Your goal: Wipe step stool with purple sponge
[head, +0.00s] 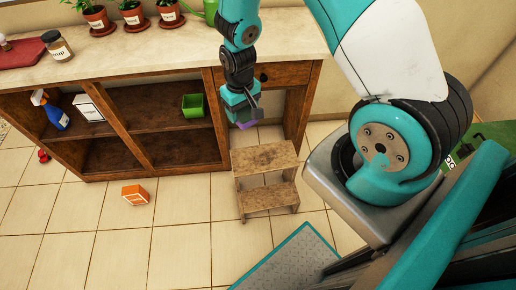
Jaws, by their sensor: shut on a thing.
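The step stool (266,158) is wooden with two steps and stands upright on the tiled floor, in front of the right end of the shelving. My gripper (245,118) points down just above and behind the stool's top step, at its upper left. It is shut on the purple sponge (247,124), of which only a small part shows below the fingers. The sponge looks close to the back edge of the top step; I cannot tell if it touches.
The wooden shelving unit (150,78) stands behind the stool, with a green bin (194,105), a spray bottle (50,110) and a white box (88,107) inside. An orange box (135,195) lies on the floor at the left.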

